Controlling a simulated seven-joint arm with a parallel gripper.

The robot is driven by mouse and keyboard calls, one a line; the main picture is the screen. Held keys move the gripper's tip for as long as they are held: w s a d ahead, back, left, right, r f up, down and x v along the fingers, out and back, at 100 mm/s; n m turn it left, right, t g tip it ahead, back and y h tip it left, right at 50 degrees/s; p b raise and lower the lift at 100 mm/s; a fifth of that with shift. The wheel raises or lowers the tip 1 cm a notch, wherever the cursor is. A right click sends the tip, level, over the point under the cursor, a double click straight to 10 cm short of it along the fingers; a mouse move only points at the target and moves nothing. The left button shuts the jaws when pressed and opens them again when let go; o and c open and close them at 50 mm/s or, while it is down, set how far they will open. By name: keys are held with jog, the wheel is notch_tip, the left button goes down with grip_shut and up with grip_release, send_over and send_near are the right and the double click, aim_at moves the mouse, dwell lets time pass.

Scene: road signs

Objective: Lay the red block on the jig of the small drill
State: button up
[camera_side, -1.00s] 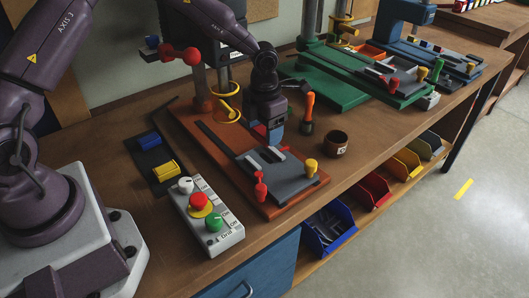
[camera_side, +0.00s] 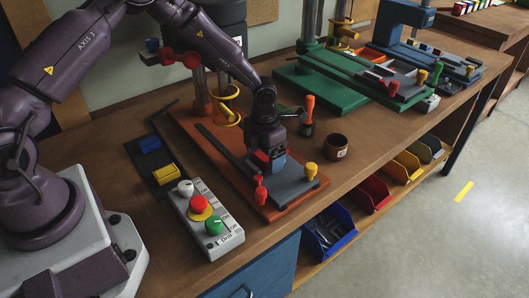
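The red block (camera_side: 261,156) shows as a small red patch between the fingertips of my gripper (camera_side: 268,163). The gripper's blue-grey finger hides most of it. My gripper points down and is shut on the block, over the dark grey jig (camera_side: 296,188) on the orange base of the small drill. I cannot tell whether the block touches the jig.
A control box (camera_side: 208,216) with buttons stands at the front left. A dark tray (camera_side: 156,165) holds a blue and a yellow block. A brown cup (camera_side: 335,146) and an orange-handled tool (camera_side: 308,117) stand right of the drill base. A green drill base (camera_side: 318,90) is farther back.

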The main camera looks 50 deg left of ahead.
aim_at(264, 156)
jog(key=s+r+n+t+y, duration=0.1)
jog(key=s+r+n, duration=0.25)
jog(key=r, duration=0.65)
jog(key=s+r+n+y, duration=0.15)
jog(key=r+n, duration=0.35)
jog(key=r, duration=0.6)
jog(key=s+r+n+t, duration=0.1)
jog(key=s+r+n, duration=0.2)
jog(key=s+n, duration=0.3)
jog(key=s+r+n+t+h, duration=0.1)
jog(key=s+r+n+t, duration=0.1)
jog(key=s+n, duration=0.5)
jog(key=s+r+n+t+h, duration=0.1)
jog(key=s+r+n, duration=0.4)
jog(key=n, duration=0.9)
jog(key=shift+s+d+n+t+h, duration=0.15)
jog(key=shift+s, duration=0.35)
jog(key=shift+s+d+n+t+h, duration=0.1)
jog(key=shift+s+t, duration=0.05)
jog(key=shift+s, duration=0.3)
jog(key=shift+r, duration=0.1)
